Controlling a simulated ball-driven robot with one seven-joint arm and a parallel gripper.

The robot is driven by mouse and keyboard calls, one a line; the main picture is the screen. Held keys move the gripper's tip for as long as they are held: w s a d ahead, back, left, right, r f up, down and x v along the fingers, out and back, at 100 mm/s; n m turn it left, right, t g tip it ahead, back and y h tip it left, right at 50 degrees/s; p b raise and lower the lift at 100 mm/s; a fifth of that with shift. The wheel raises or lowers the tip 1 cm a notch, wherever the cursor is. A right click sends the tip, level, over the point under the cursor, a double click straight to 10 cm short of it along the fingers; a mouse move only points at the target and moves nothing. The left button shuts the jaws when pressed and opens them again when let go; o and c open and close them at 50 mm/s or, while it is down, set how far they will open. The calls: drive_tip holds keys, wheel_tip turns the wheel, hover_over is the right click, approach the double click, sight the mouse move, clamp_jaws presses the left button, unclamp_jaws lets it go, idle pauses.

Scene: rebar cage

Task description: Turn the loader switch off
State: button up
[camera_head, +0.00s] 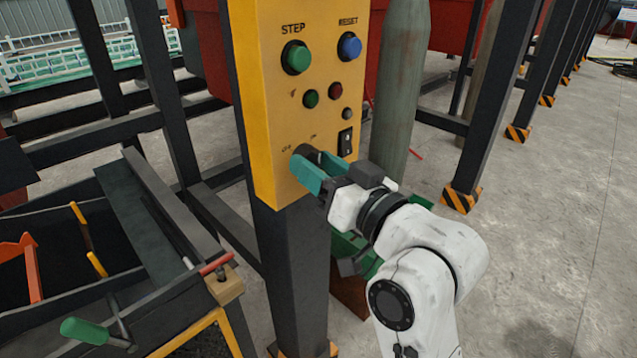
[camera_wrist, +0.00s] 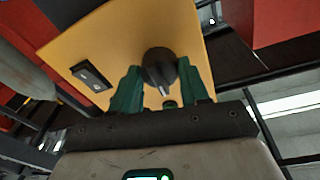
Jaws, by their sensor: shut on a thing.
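The loader switch is a black rotary knob (camera_wrist: 160,70) on the lower part of a yellow control panel (camera_head: 285,80). It carries a pale pointer mark. In the head view the knob (camera_head: 309,152) is partly hidden by my gripper, with partly readable labels above it. My gripper (camera_head: 307,170) has green fingers and reaches the panel from the right. In the wrist view the fingers (camera_wrist: 160,85) stand on either side of the knob, shut on it.
The panel also has a green STEP button (camera_head: 296,57), a blue RESET button (camera_head: 349,46), small green and red lamps, and a black rocker switch (camera_head: 345,142) close to my gripper. A dark post (camera_head: 290,270) holds the panel. A workbench (camera_head: 140,240) stands left; open floor lies right.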

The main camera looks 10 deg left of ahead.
drive_tip(key=n+b, duration=0.3)
drive_tip(key=n+y+b, duration=0.1)
drive_tip(key=n+b, duration=0.2)
drive_tip(key=n, duration=0.1)
drive_tip(key=n+g+b, duration=0.1)
drive_tip(key=n+b, duration=0.2)
drive_tip(key=shift+w+d+f, duration=0.1)
drive_tip(key=shift+d+f, duration=0.05)
drive_tip(key=shift+f, duration=0.1)
drive_tip(key=shift+r+n+b, duration=0.1)
drive_tip(key=shift+n+b, duration=0.2)
drive_tip(key=shift+n, duration=0.1)
drive_tip(key=o, duration=1.1)
drive_tip(key=shift+c, duration=0.2)
drive_tip(key=v, duration=1)
drive_tip(key=shift+d, duration=0.3)
